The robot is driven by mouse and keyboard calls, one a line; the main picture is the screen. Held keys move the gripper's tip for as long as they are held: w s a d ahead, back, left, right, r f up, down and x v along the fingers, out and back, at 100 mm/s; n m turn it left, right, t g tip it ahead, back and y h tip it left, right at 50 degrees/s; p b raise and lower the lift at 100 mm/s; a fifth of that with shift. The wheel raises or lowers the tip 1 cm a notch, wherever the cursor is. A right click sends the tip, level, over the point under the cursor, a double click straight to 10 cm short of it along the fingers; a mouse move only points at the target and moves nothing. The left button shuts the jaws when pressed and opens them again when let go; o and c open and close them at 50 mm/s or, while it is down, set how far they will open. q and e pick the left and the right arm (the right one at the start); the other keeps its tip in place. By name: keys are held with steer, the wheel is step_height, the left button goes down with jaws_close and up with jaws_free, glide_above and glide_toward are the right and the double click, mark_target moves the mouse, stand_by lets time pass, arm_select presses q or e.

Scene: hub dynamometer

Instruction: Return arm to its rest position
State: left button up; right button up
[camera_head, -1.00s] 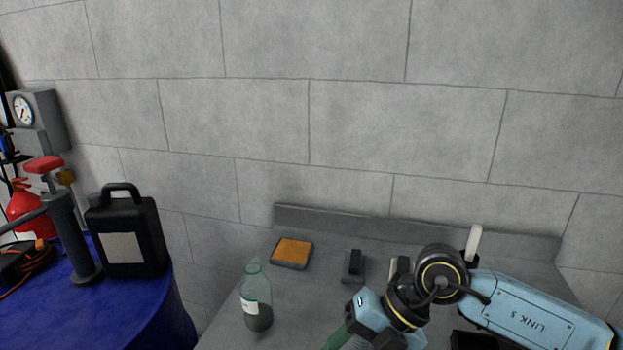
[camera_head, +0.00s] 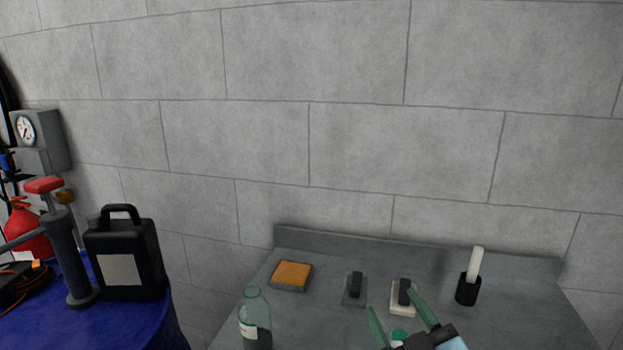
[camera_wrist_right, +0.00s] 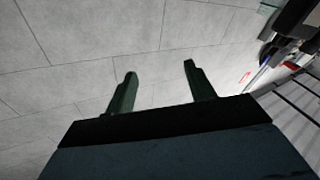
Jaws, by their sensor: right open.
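My right gripper (camera_head: 396,314) shows at the bottom of the head view, with two green fingers spread apart and nothing between them. It is in front of the grey bench, near a white block with a dark handle (camera_head: 404,296). In the right wrist view the same open fingers (camera_wrist_right: 158,88) point at the bare block wall. Most of my right arm is out of the head view. My left gripper is not in view.
The grey bench (camera_head: 500,325) holds a bottle (camera_head: 254,318), an orange pad (camera_head: 292,275), a dark block (camera_head: 355,288) and a black cup (camera_head: 467,290) with a white stick. A black jug (camera_head: 124,255) stands on a blue surface (camera_head: 120,325) at left.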

steer(key=s+d+f+m+g+h, duration=0.3)
steer(key=s+d+f+g, duration=0.15)
steer(key=f, duration=0.45)
steer(key=s+d+f+m+g, duration=0.1)
steer(key=s+d+f+g, duration=0.1)
steer(key=s+f+g, duration=0.45)
steer(key=s+d+f+m+g, duration=0.1)
steer(key=s+d+f+g, duration=0.25)
steer(key=s+f, duration=0.6)
steer(key=s+f+g+h, duration=0.1)
steer(key=s+f, duration=0.1)
steer(key=f, duration=0.9)
steer(key=s+f+g, duration=0.1)
steer(key=s+f, duration=0.1)
steer(key=f, duration=0.9)
steer(key=s+d+f+n+g, duration=0.1)
steer(key=s+d+f, duration=0.2)
steer(key=s+f, duration=1.2)
steer(key=shift+s+d+f, duration=0.15)
steer(key=shift+s+f, duration=0.15)
steer(key=shift+s, duration=0.5)
